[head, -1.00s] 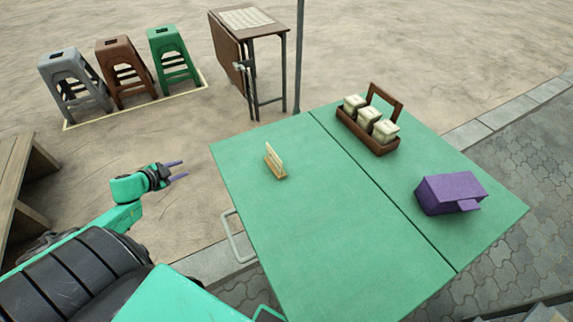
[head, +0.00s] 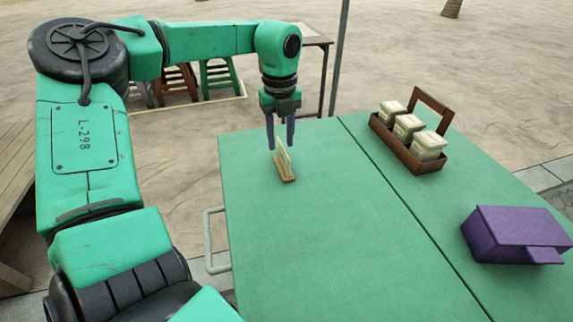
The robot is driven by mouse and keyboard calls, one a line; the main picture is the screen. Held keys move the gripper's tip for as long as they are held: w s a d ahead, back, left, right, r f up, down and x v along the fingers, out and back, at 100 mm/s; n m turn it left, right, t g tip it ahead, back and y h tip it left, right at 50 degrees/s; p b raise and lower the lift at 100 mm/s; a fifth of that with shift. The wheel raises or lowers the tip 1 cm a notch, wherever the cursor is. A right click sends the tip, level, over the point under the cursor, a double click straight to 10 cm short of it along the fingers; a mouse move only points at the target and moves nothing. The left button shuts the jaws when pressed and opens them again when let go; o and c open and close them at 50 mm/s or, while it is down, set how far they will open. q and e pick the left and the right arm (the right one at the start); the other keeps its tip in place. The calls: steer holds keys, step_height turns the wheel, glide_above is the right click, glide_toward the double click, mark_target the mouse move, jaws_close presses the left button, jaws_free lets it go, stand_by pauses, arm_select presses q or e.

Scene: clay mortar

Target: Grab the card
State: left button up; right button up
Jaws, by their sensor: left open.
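A small pale card (head: 285,156) stands upright in a light wooden holder (head: 286,177) near the far left part of the green table (head: 330,230). My left gripper (head: 281,148) points straight down above the holder, its two dark fingers apart. The fingertips are near the top of the card, and the fingers hide part of what is behind them. I cannot tell whether the fingers touch the card. My right gripper is out of view.
A brown wooden caddy (head: 408,158) with three pale jars stands at the far right of the table. A purple box (head: 515,232) sits at the right. A pole (head: 338,60) rises behind the table. The middle of the table is clear.

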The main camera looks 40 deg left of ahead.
mark_target(283, 166)
arm_select(q)
steer(key=f, duration=0.5)
steer(key=shift+d+f+b, duration=0.3)
steer(key=shift+b, duration=0.1)
steer(key=shift+f, duration=0.3)
jaws_close()
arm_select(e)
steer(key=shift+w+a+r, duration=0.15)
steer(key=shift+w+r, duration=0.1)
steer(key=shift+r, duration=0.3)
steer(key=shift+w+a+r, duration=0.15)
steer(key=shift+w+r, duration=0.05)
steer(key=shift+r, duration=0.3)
arm_select(q)
steer(key=shift+r, duration=0.1)
